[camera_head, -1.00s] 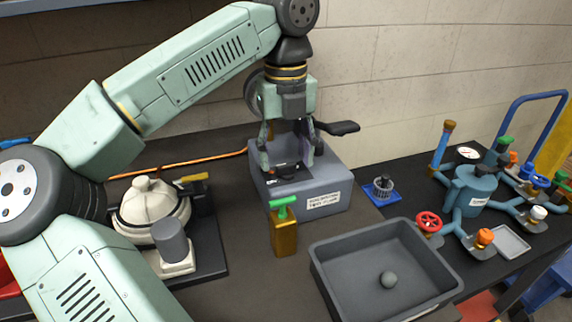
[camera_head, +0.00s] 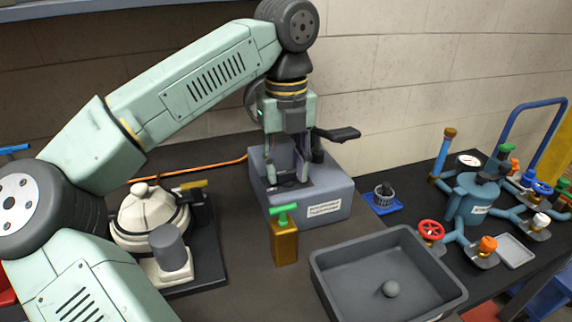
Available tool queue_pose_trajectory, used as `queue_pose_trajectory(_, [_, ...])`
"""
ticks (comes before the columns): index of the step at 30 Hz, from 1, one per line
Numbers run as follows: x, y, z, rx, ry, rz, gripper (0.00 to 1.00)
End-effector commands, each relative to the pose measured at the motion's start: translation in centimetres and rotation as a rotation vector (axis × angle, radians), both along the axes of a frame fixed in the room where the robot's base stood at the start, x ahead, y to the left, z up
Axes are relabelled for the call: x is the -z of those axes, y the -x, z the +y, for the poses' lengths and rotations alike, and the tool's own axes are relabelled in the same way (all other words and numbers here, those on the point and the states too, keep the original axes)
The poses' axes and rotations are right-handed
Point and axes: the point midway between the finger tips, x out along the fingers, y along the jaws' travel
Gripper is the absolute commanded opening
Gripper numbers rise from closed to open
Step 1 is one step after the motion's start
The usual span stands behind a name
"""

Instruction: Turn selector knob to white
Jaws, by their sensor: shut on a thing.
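The grey box (camera_head: 335,188) with a white label on its front stands on the dark bench at the centre of the head view. My gripper (camera_head: 287,182) points down onto its top, with its two fingers close to the top surface. It is shut on a small dark part there that appears to be the selector knob. The fingers hide most of it. I cannot make out its pointer or any white mark, so its setting cannot be told.
A black lever (camera_head: 338,134) stands just right of my gripper. A brass block with a green handle (camera_head: 283,213) stands in front of the box. A grey tray (camera_head: 350,290) with a ball is at front right, a cream domed housing (camera_head: 150,218) at left, and valve pipework (camera_head: 470,200) at far right.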

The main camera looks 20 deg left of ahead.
Motion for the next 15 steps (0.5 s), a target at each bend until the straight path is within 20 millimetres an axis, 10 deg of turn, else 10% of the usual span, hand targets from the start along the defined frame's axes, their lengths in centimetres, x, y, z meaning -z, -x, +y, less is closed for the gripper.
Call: queue_pose_trajectory(15, [0.01, -0.05, 0.0, 0.053, 0.001, -0.001, 0.05])
